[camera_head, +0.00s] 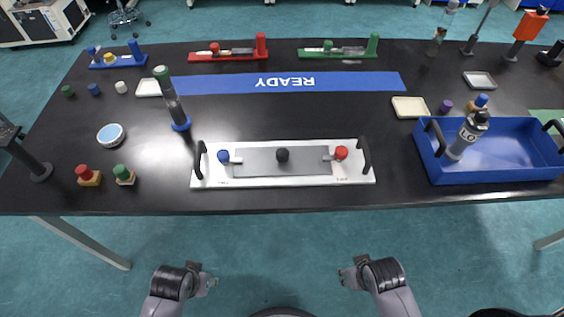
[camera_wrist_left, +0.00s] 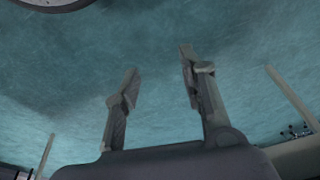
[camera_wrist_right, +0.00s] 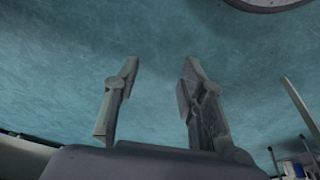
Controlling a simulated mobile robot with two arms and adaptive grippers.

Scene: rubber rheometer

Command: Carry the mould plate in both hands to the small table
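The mould plate (camera_head: 283,180) is a white plate with a grey centre block, blue, black and red knobs, and an upright black handle at each end. It lies flat near the front edge of the black table. My left gripper (camera_head: 210,281) and my right gripper (camera_head: 345,277) are in front of the table over the floor, apart from the plate. The left wrist view shows my left gripper (camera_wrist_left: 159,75) open and empty. The right wrist view shows my right gripper (camera_wrist_right: 162,75) open and empty. I cannot identify the small table in these views.
A blue tray (camera_head: 510,170) with a spray can stands right of the plate. A blue-based cylinder (camera_head: 175,100) stands behind its left end. Red (camera_head: 88,176) and green (camera_head: 123,175) knobbed blocks sit to its left. A blue READY strip (camera_head: 285,83) lies behind it. The floor in front is clear.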

